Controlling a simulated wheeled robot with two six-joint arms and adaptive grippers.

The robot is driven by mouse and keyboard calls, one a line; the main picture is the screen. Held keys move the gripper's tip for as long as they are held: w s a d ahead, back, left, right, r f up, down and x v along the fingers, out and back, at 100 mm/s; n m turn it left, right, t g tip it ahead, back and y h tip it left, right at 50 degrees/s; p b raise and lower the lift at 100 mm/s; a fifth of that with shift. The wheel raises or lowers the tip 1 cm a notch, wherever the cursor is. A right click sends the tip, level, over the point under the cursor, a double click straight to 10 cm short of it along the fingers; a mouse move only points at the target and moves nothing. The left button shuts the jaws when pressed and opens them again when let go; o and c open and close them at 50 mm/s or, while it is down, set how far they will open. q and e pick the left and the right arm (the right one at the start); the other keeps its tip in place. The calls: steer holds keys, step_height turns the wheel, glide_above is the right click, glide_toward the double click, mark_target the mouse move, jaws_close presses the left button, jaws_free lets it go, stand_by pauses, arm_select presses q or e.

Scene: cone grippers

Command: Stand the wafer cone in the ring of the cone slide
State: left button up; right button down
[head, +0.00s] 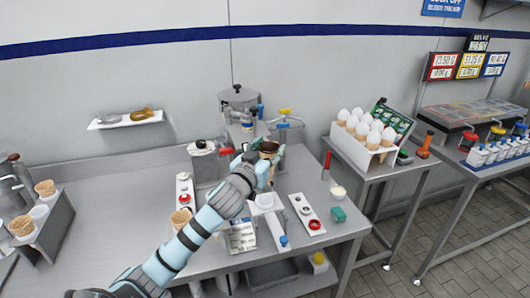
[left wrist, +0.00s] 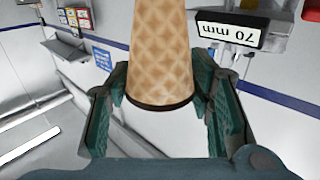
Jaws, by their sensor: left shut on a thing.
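A tan wafer cone (left wrist: 162,50) with a waffle pattern and a dark rim band is held between the green fingers of my left gripper (left wrist: 165,92). In the head view the cone (head: 268,147) shows above my left gripper (head: 264,166), dark end up, raised over the back of the counter. Several white slide-like plates lie on the counter: one with a blue end (head: 270,218), one with a red knob and a dark round spot (head: 308,212). I cannot tell which is the cone slide; its ring is not clear. My right gripper is out of view.
Another cone (head: 181,219) stands at the left of my arm. Cones stand in a grey holder (head: 50,222) at far left and a white rack (head: 362,150) at right. A metal pot (head: 239,97) and taps are behind. A "70 mm" sign (left wrist: 228,32) shows in the wrist view.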

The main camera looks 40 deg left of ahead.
arm_select(q)
steer(key=shift+s+a+f+y, duration=0.2)
steer(key=shift+a+f+y, duration=0.15)
steer(key=shift+a, duration=0.25)
steer(key=shift+d, duration=0.1)
step_height(320, 180, down, 6)
steer(key=b, duration=0.4)
steer(key=shift+r, duration=0.1)
steer(key=shift+s+r+p, duration=0.1)
steer(key=shift+p, duration=0.2)
stand_by(1.0)
stand_by(0.4)
